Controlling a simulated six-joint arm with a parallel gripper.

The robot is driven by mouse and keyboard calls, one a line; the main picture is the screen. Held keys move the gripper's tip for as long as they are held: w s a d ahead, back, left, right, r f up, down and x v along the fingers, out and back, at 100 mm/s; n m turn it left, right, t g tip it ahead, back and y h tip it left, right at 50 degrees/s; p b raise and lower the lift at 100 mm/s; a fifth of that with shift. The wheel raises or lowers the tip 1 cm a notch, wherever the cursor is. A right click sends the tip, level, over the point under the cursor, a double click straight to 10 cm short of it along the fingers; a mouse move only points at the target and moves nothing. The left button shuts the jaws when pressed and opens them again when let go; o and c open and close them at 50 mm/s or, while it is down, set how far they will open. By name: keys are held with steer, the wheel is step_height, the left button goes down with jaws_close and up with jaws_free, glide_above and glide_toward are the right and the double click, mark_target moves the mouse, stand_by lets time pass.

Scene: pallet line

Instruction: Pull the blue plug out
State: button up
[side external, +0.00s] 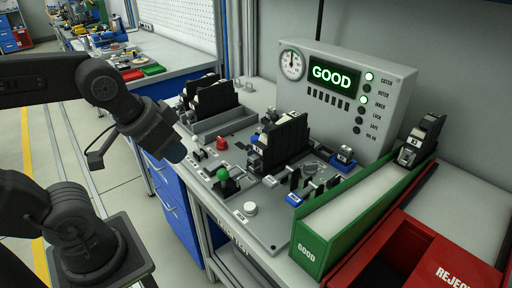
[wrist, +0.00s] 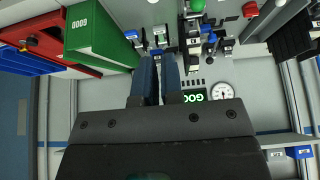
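Several small blue parts show on the grey fixture board (side external: 228,213), and I cannot tell which one is the plug. One blue part (side external: 294,199) sits by the green bin's near end, and another (side external: 345,156) stands before the display panel. My gripper (side external: 178,152) hangs in the air left of the board, apart from these parts.
A black module (side external: 280,140) stands mid-board, with a green knob (side external: 223,174) and red button (side external: 221,143) nearby. The grey panel (side external: 385,95) reads GOOD. A green GOOD bin (side external: 310,250) and a red REJECT bin (side external: 450,268) stand at the right.

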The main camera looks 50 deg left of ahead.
steer(key=o, duration=0.6)
steer(key=w+a+r+n+g, duration=0.1)
steer(key=w+a+r+n, duration=0.1)
steer(key=w+n, duration=0.5)
steer(key=shift+w+a+h, duration=0.3)
steer(key=shift+w+a, duration=0.05)
steer(key=shift+w, duration=0.5)
steer(key=shift+o, duration=1.4)
steer(key=w+a+n+g, duration=0.1)
steer(key=w+a+n, duration=0.2)
steer(key=w+n, duration=0.3)
steer(key=shift+w+a+h, duration=0.2)
steer(key=shift+w+h, duration=0.1)
steer(key=n+h, duration=0.2)
steer(key=n, duration=1.2)
glide_above(255, 138)
steer(key=s+a, duration=0.4)
step_height(255, 138, down, 8)
steer(key=x, duration=1.3)
steer(key=shift+f, duration=0.25)
jaws_close()
